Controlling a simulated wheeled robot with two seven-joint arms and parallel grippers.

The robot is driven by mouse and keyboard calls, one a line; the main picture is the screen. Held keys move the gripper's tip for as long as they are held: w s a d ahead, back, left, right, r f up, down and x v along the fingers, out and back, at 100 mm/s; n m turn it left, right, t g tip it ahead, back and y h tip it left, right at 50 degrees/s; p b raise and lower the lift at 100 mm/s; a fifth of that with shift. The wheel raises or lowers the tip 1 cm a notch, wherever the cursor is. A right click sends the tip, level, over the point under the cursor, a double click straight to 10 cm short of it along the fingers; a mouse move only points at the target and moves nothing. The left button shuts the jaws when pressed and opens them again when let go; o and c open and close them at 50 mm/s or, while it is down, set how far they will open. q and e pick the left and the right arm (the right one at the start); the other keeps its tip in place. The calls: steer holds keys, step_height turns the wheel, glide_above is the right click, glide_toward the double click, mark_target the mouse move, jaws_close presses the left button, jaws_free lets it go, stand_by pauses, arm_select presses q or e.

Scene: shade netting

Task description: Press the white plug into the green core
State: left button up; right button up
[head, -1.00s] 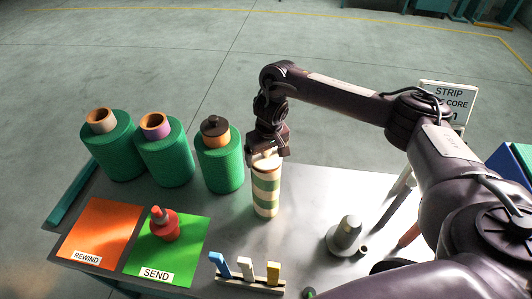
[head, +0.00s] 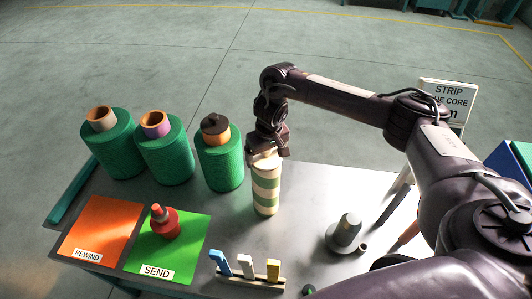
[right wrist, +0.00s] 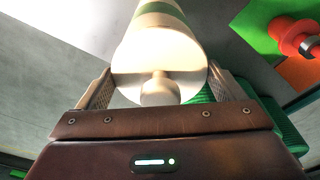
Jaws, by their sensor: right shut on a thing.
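The green core (head: 265,190) is a cylinder with green and cream bands, standing upright on the grey table right of the green rolls. My right gripper (head: 265,155) is over its top, pointing down. It is shut on the white plug (right wrist: 158,60), a cream disc with a small round knob facing the palm. In the right wrist view the fingers of my right gripper (right wrist: 160,88) lie on both sides of the disc, and the banded core runs on beyond it. The plug sits at the core's top end; I cannot tell how deep. My left gripper is not in view.
Three green rolls (head: 110,150) stand at the back left. A red stamp-like object (head: 165,224) stands on the green SEND mat (head: 190,250), beside the orange REWIND mat (head: 90,225). A rack with coloured tabs (head: 246,279) is in front. A grey cone-shaped object (head: 346,232) stands right.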

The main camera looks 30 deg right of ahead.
steer(key=shift+p, duration=0.5)
stand_by(0.4)
steer(key=o, duration=0.7)
steer(key=shift+r+p, duration=0.35)
steer(key=shift+r, duration=3.15)
jaws_close()
